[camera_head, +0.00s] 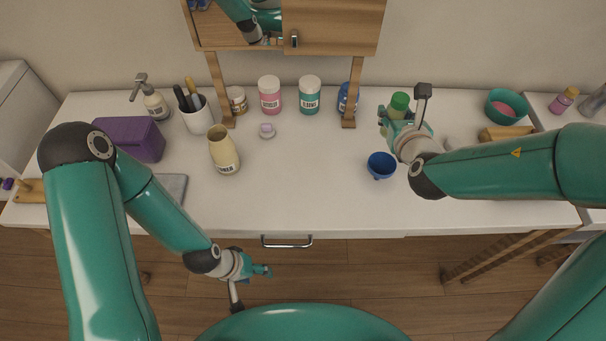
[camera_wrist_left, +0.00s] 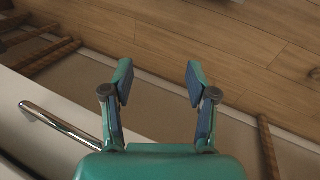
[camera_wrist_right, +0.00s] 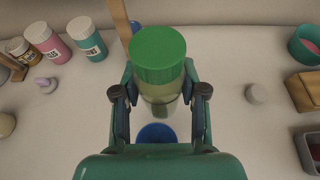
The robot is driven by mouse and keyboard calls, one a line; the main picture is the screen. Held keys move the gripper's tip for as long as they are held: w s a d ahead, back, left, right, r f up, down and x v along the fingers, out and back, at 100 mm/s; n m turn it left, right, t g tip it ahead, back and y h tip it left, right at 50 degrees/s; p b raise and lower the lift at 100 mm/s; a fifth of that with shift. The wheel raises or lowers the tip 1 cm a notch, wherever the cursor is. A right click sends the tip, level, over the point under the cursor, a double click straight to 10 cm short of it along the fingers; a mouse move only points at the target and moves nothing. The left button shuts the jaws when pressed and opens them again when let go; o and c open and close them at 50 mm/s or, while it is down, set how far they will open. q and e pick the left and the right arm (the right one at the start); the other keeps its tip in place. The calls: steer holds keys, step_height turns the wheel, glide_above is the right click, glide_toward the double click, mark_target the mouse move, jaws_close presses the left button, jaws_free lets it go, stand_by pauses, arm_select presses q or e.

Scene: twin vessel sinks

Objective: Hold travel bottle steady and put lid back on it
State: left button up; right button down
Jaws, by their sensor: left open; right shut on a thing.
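A bottle with a pale, see-through body and a wide ribbed green top (camera_head: 399,101) stands upright at the back right of the counter. My right gripper (camera_head: 396,122) is shut on its body; the right wrist view shows the bottle (camera_wrist_right: 158,60) between the fingers, with the green top above them. I cannot tell whether this is the travel bottle, or whether its green top is the lid. A small round whitish piece (camera_wrist_right: 256,93) lies right of it in the right wrist view. My left gripper (camera_head: 262,269) is open and empty, in front of the counter over the floor.
A blue funnel-like cup (camera_head: 381,164) is close in front of my right gripper. A cream bottle (camera_head: 224,152), a small lilac-topped piece (camera_head: 267,131) and a purple box (camera_head: 128,139) stand further left. Jars (camera_head: 270,95) line the back. The counter's middle (camera_head: 300,180) is clear.

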steer(key=s+a+r+n+y+b, duration=0.1)
steer(key=s+a+r+b, duration=0.1)
steer(key=a, duration=0.8)
steer(key=s+a+r+n+y+b, duration=0.1)
steer(key=s+a+r+y+b, duration=0.1)
steer(key=a+r+b, duration=0.3)
steer(key=a+r, duration=0.1)
steer(key=a, duration=0.3)
steer(key=shift+s+a+r+n, duration=0.15)
steer(key=shift+a+r+n, duration=0.1)
steer(key=shift+a+n, duration=0.15)
step_height(320, 180, down, 16)
steer(key=b, duration=0.7)
steer(key=shift+d, duration=0.15)
steer(key=shift+r, duration=0.1)
steer(key=shift+f+b, duration=0.8)
steer(key=shift+f, duration=1.35)
